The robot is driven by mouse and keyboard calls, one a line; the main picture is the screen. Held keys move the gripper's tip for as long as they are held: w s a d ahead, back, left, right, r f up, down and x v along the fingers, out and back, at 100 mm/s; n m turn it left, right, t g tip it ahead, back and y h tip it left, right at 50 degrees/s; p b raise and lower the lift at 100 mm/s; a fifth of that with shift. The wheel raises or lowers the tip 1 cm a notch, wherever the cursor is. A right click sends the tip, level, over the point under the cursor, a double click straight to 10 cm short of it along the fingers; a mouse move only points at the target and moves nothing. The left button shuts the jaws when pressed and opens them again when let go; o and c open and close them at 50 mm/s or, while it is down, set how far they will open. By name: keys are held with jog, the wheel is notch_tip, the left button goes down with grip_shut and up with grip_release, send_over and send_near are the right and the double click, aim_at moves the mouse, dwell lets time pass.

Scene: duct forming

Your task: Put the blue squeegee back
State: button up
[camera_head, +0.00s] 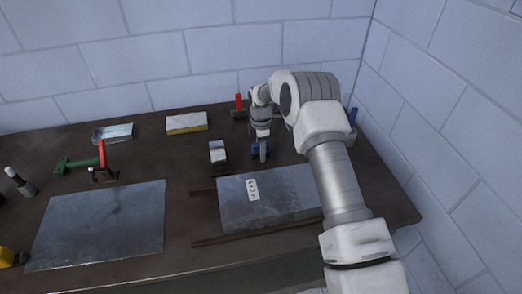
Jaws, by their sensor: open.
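My gripper (262,152) points down at the back middle of the dark bench, just behind the metal box-like piece. It is open. A small blue object (254,151) shows right at its fingers, partly hidden by them; it may be the blue squeegee, but its shape is unclear. I cannot tell whether the fingers touch it. Another blue part, an upright handle (353,115), stands at the back right beside my arm, with a pale base partly hidden. I cannot tell which of the two is the squeegee.
A metal piece with a white label (234,207) lies between dark rails. A flat metal sheet (100,225) lies at left. Red-handled tools (102,153), a green tool (77,163), a metal tray (113,132), a yellow-and-white block (187,123) and a small grey-white block (217,152) stand around.

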notch_tip(320, 180, up, 13)
jog(key=shift+f+b, duration=0.2)
jog(key=shift+b, duration=0.1)
jog(key=s+d+r+m+t, duration=0.1)
jog(key=s+d+r+m, duration=0.3)
jog(key=s+r, duration=0.45)
jog(key=s+d+r+m+t, duration=0.25)
jog(key=s+r+m, duration=0.3)
jog(key=r, duration=0.65)
jog(key=s+d+m, duration=0.2)
jog(key=s+m, duration=0.1)
jog(key=s, duration=0.5)
jog(key=s+d+m+t, duration=0.1)
jog(key=s+m, duration=0.3)
jog(key=s, duration=0.4)
jog(key=s+d+m+t, duration=0.1)
jog(key=s+d+m, duration=0.2)
jog(key=s, duration=0.6)
jog(key=shift+d+r+m, duration=0.2)
jog(key=shift+r+m, duration=0.15)
jog(key=shift+r, duration=0.1)
